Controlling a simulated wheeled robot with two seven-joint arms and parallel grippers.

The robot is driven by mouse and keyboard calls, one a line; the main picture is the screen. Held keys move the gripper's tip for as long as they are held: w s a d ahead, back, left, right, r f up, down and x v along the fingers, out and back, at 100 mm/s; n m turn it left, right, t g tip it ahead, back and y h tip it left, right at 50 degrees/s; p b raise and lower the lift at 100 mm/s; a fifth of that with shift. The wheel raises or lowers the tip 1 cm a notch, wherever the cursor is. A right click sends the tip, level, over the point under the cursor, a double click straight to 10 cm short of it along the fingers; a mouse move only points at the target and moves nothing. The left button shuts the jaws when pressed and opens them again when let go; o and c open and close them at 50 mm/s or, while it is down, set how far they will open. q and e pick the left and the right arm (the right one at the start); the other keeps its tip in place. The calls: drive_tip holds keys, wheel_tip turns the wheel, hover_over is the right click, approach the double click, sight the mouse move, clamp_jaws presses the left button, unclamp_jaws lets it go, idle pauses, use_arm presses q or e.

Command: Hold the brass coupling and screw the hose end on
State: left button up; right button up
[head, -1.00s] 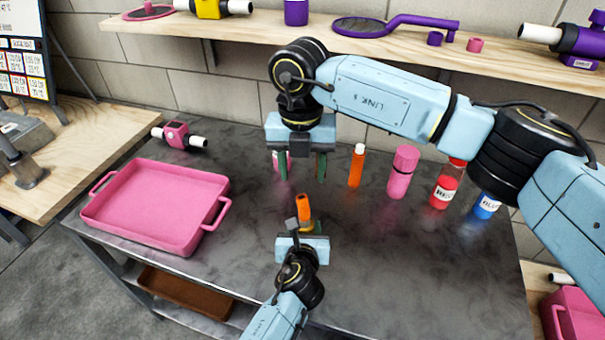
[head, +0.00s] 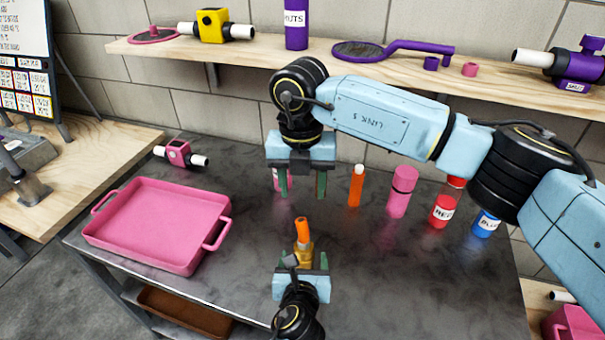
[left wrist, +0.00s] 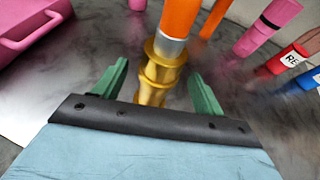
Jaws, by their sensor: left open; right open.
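The brass coupling (head: 304,256) stands on the dark table; it also shows in the left wrist view (left wrist: 160,75). The orange hose end (head: 302,230), with a grey metal collar at its bottom, sits upright on top of the coupling. How far it is threaded cannot be told. My left gripper (head: 303,262) is open, its green fingers on either side of the coupling, with gaps visible in the left wrist view (left wrist: 165,85). My right gripper (head: 301,194) is open and empty, fingers pointing down, above and behind the hose end.
A pink tray (head: 150,258) lies on the left of the table. An orange bottle (head: 356,186), a pink bottle (head: 401,192), a red bottle (head: 444,210) and a blue bottle (head: 485,225) stand at the back right. A pink fitting (head: 180,153) is behind the tray. The right front table is clear.

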use_arm(q)
drive_tip(key=p+v, duration=0.1)
drive_tip(key=v, duration=0.7)
drive_tip(key=shift+s+r, duration=0.15)
drive_tip(key=shift+s, duration=0.05)
